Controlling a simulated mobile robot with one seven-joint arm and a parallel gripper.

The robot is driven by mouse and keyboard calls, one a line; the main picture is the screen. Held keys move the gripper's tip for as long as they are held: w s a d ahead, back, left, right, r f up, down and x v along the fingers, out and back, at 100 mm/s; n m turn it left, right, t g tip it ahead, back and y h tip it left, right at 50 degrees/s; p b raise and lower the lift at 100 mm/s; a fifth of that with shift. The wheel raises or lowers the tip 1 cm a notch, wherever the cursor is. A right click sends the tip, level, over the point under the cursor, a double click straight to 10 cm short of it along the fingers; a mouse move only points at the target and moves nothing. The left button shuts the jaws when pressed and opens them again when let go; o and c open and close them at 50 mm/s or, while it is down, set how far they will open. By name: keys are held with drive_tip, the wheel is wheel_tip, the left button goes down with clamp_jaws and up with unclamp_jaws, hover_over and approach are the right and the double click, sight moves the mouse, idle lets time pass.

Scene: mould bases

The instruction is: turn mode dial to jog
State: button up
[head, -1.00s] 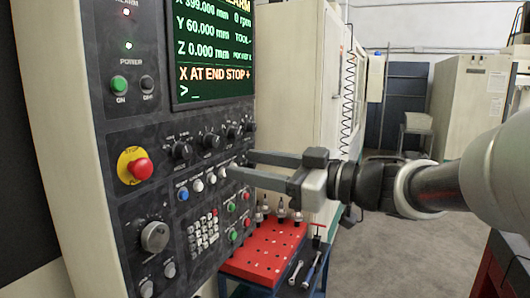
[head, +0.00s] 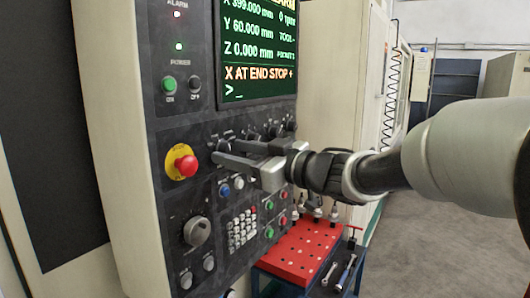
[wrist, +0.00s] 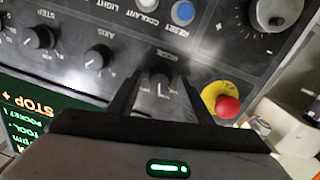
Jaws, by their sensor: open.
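The black mode dial (wrist: 160,84), with its upside-down MODE label beside it, shows in the wrist view between my two fingers. Its setting is too small to read. My gripper (head: 217,153) is open in the head view, its fingertips at the left end of the dial row, close to the panel (head: 150,225). One finger lies on each side of the dial in the wrist view. I cannot tell whether they touch it. In the head view the mode dial (head: 222,146) is partly hidden by the fingers.
The red emergency stop (head: 186,166) on its yellow ring is close left of the fingertips. The axis dial (wrist: 97,58) and step dial (wrist: 40,38) sit beside the mode dial. Blue and white buttons lie below. A red tool rack (head: 300,252) stands under the arm.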

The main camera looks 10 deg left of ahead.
drive_tip(key=c, duration=1.1)
drive_tip(key=shift+o, duration=0.2)
drive_tip(key=shift+f, duration=0.1)
drive_tip(key=n+b, duration=0.3)
drive_tip(key=shift+f+n, duration=0.15)
drive_tip(key=shift+n, duration=0.15)
drive_tip(key=shift+w+n+b, duration=0.1)
drive_tip(key=shift+n+b, duration=1.5)
drive_tip(key=shift+n, duration=0.4)
drive_tip(key=shift+d+r+n, duration=0.1)
drive_tip(key=shift+r+n, duration=0.1)
drive_tip(key=shift+n, duration=0.1)
drive_tip(key=o, duration=1.1)
drive_tip(key=shift+c, duration=0.2)
